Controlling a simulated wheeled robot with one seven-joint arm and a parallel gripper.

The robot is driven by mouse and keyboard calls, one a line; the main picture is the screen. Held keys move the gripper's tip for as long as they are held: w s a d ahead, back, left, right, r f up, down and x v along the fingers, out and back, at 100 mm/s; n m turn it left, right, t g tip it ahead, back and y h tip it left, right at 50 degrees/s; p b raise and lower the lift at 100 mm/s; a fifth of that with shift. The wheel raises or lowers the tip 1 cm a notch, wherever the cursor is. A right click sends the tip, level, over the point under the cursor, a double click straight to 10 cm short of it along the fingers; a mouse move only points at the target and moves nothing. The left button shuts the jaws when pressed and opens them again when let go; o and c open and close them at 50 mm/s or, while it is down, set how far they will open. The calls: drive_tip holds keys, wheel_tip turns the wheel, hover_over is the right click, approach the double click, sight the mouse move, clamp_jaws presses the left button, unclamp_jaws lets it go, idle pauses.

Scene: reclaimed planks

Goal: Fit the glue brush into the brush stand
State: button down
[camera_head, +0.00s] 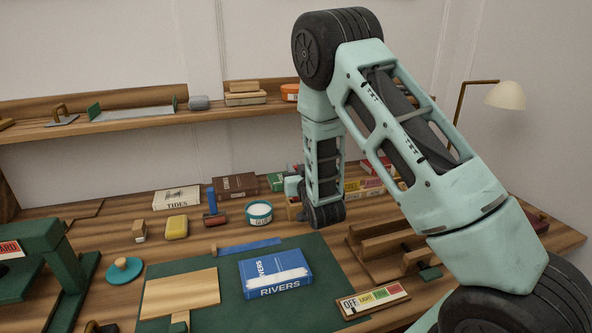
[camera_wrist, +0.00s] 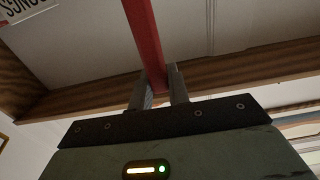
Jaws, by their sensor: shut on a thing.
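In the wrist view my gripper (camera_wrist: 160,90) is shut on a slim red stick, which I take to be the glue brush's handle (camera_wrist: 146,40). The handle runs from between the fingers to the top edge of the picture; the bristle end is not seen. In the head view my gripper (camera_head: 293,188) is mostly hidden by my arm, over the back of the bench. A small wooden block or box (camera_head: 293,210) shows just below it and may be the brush stand; I cannot tell for sure.
A white glue tub (camera_head: 259,213) stands left of my gripper. A brown book (camera_head: 235,186) and a stack of small boxes (camera_head: 365,184) are nearby. The blue Rivers book (camera_head: 275,272) lies on the green mat (camera_head: 220,312). A wall shelf (camera_head: 150,112) runs behind.

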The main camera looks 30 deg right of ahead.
drive_tip(key=c, duration=1.3)
unclamp_jaws()
drive_tip(key=shift+c, duration=0.2)
drive_tip(key=shift+r+p, duration=0.25)
drive_tip(key=shift+p, duration=0.15)
drive_tip(key=p+v, duration=0.4)
drive_tip(key=v, duration=0.8)
